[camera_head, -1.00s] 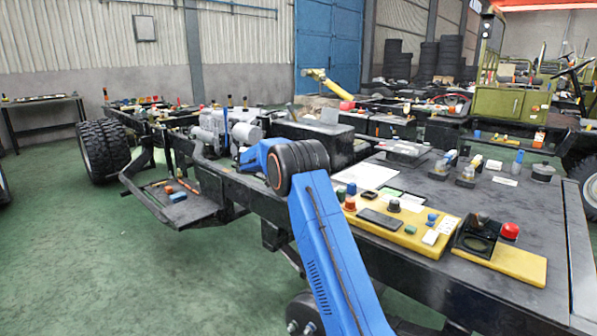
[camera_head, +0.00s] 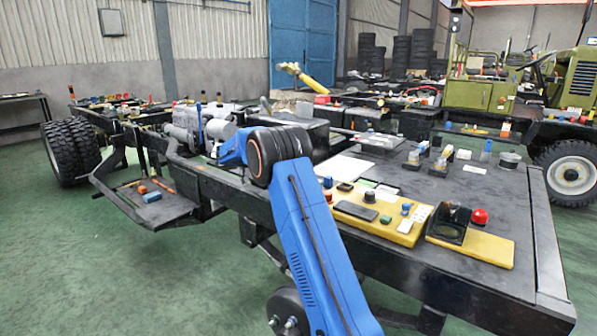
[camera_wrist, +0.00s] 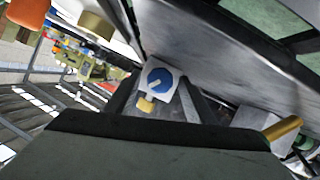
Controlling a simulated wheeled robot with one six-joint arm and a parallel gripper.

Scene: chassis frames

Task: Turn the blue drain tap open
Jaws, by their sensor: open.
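The blue drain tap (camera_wrist: 160,81) shows in the wrist view as a round blue knob with a white pointer line on a pale square plate. A brass-coloured fitting (camera_wrist: 146,105) is just below it. My gripper (camera_wrist: 161,77) comes up from the bottom of the wrist view as a broad grey body with two dark fingers. The fingers are apart, on either side of the tap in the picture, and nothing is held. I cannot tell whether they touch it. In the head view, the tap and gripper cannot be made out; my blue arm reaches over the chassis.
A grey metal surface (camera_wrist: 225,65) runs close above and right of the tap. A brass-coloured rod (camera_wrist: 283,128) is at the right. In the head view, the truck chassis (camera_head: 215,180) has a cluttered dark deck (camera_head: 480,190). Green floor (camera_head: 110,270) is clear at the left.

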